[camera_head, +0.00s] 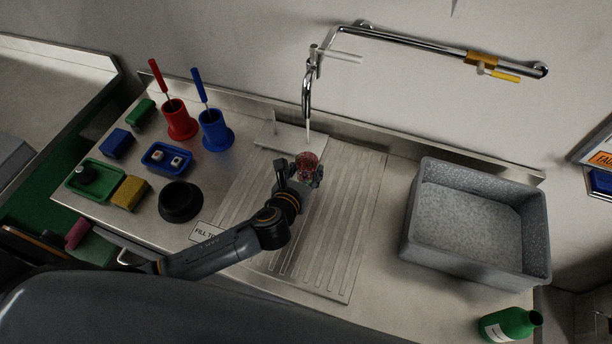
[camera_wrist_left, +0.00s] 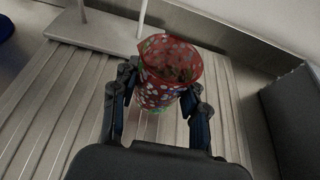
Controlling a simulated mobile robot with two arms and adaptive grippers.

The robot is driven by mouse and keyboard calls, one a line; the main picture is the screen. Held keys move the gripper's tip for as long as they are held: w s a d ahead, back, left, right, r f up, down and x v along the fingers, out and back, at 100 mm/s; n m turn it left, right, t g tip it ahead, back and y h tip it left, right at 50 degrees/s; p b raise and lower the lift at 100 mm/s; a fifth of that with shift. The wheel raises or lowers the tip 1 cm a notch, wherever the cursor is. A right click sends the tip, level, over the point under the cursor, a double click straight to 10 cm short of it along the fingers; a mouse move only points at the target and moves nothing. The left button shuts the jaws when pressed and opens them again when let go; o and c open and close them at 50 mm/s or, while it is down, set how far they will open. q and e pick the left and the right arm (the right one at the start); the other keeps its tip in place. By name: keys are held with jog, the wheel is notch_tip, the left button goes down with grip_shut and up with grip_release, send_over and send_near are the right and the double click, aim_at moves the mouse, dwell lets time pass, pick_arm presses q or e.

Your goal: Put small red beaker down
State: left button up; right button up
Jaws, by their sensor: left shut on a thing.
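The small red beaker (camera_head: 308,161) is under the tap, over the ribbed metal drainboard (camera_head: 335,240). In the left wrist view the beaker (camera_wrist_left: 165,90) is red with light speckles, open at the top, and slightly tilted in the picture. My left gripper (camera_head: 306,178) is shut on it, with one finger on each side; the gripper's fingers also show in the left wrist view (camera_wrist_left: 162,105). I cannot tell whether the beaker's base touches the drainboard. My right gripper is not in view.
A tap (camera_head: 307,90) hangs just above the beaker. A grey basin (camera_head: 480,270) stands to the right, with a green bottle (camera_head: 510,324) in front of it. Red (camera_head: 179,122) and blue (camera_head: 215,132) brush holders and a black bowl (camera_head: 180,201) stand left. Bare drainboard lies right of my arm.

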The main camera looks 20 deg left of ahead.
aim_at(306, 178)
pick_arm(q)
notch_tip(306, 178, down, 3)
jog(key=shift+w+a+f, duration=0.15)
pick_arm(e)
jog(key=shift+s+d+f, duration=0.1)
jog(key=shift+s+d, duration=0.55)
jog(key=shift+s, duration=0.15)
pick_arm(q)
jog(key=shift+f, duration=0.15)
jog(key=o, duration=1.3)
jog(key=shift+c, duration=0.2)
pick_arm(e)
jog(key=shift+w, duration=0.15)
pick_arm(q)
jog(key=shift+s, duration=0.2)
jog(key=v, duration=1.1)
jog(key=shift+s+r+b, duration=0.25)
jog(key=shift+s+b, duration=0.1)
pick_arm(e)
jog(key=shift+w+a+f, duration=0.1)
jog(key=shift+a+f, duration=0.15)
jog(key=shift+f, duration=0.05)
